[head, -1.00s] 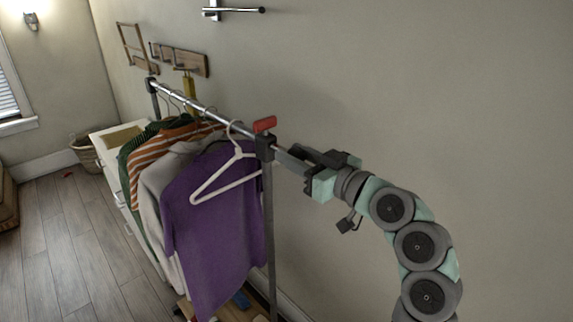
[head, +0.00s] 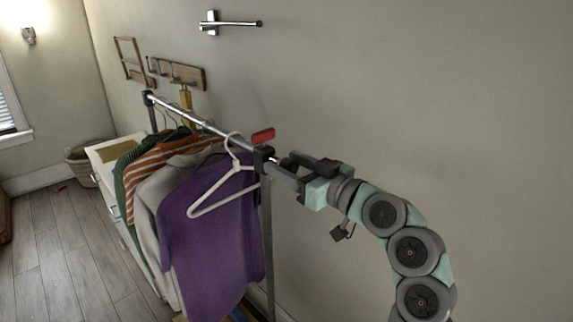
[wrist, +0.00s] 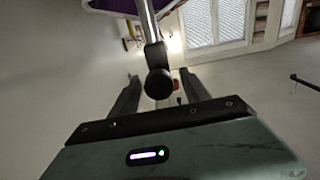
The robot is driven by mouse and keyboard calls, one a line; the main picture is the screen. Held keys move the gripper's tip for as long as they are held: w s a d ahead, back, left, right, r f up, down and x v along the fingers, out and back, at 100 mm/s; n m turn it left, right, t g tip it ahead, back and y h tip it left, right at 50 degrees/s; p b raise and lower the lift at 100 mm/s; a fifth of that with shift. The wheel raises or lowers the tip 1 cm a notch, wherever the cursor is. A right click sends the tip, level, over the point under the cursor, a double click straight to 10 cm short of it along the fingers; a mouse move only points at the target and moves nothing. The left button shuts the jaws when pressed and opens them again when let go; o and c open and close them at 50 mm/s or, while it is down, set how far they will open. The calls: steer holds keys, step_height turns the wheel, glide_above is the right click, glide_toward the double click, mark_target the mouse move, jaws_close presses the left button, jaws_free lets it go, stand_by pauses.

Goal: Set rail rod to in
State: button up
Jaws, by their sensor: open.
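The rail rod (head: 215,129) is a silver bar running along the top of a garment rack, with clothes hanging from it. Its near end meets a black bracket (head: 263,155) with a red lever (head: 263,135) above. In the wrist view the rod (wrist: 147,20) ends in a round black cap (wrist: 158,83). My gripper (head: 280,167) is open at this near end. In the wrist view its fingers (wrist: 158,88) stand on either side of the cap, with gaps showing. A white hanger (head: 222,190) sits on the rod near the bracket.
A purple shirt (head: 215,235), a grey one and striped clothes hang on the rack. A white dresser (head: 105,165) stands behind them. A wall-mounted metal bar (head: 232,23) and wooden hooks (head: 187,75) are on the wall. The wall to the right is bare.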

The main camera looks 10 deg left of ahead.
steer(key=v, duration=1)
steer(key=shift+d+b, duration=0.15)
steer(key=shift+b, duration=0.25)
steer(key=shift+s, duration=0.2)
